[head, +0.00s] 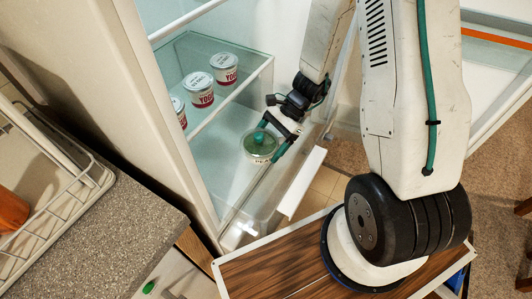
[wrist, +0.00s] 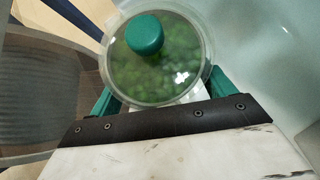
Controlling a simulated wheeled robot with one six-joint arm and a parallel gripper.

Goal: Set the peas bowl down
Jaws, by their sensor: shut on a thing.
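The peas bowl (head: 260,149) is round with a clear lid and a green knob. Green peas show through the lid in the wrist view (wrist: 165,75). My gripper (head: 269,141) is shut on it, with one teal finger on either side. In the wrist view the fingers (wrist: 163,92) show at the bowl's left and right, partly hidden behind the dark bar of my gripper. The bowl is inside the open fridge, at the right front part of the glass shelf area. I cannot tell whether its underside touches the shelf.
Several yogurt cups (head: 202,89) stand to the left and behind the bowl in the fridge. A clear shelf edge (head: 232,97) runs between them and the bowl. A grey counter (head: 120,240) with a white wire rack (head: 78,180) is at the left.

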